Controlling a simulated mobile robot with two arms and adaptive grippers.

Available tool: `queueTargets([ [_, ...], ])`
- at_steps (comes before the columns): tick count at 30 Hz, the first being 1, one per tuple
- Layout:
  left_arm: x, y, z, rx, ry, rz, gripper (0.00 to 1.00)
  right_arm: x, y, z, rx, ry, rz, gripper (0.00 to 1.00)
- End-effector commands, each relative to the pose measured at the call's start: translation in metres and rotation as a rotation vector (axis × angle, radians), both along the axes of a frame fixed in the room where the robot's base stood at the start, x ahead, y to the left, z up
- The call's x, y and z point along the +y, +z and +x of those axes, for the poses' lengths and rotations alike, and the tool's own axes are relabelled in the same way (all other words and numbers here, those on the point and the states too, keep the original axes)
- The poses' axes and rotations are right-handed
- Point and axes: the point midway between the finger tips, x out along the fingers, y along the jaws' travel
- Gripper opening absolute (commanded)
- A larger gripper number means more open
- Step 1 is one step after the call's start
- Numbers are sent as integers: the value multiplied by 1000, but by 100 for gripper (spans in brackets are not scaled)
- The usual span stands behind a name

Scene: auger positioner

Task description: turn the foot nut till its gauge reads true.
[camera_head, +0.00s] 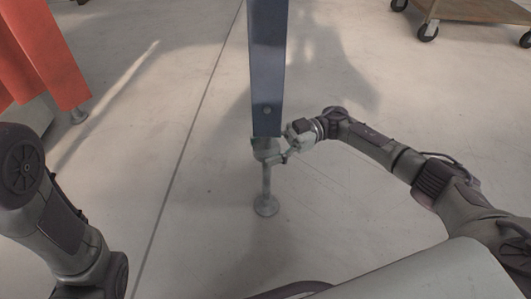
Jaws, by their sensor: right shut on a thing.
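A blue upright post (267,70) comes down from the top of the head view. Below it is a thin grey foot stem (266,185) with a round pad (266,206) on the floor. The foot nut (264,147) sits at the top of the stem, just under the post, partly covered by my gripper. My right gripper (277,156) reaches in from the right and is shut on the foot nut. No gauge can be made out at this size. My left arm shows at the lower left, and its gripper is out of view.
A wheeled cart (470,12) is at the upper right. The pale floor (180,190) around the post is clear, with a dark seam running across it.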

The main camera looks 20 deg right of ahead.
Motion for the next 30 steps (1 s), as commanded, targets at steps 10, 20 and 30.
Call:
queueTargets([
  [10,0,-27,0,2,0,0,40,2,-3,0,-1,182,0,34],
  [20,0,-32,1,2,0,0,40,2,-1,-1,0,236,1,34],
  [30,0,-32,1,2,0,0,40,3,-2,-2,1,238,0,70],
])
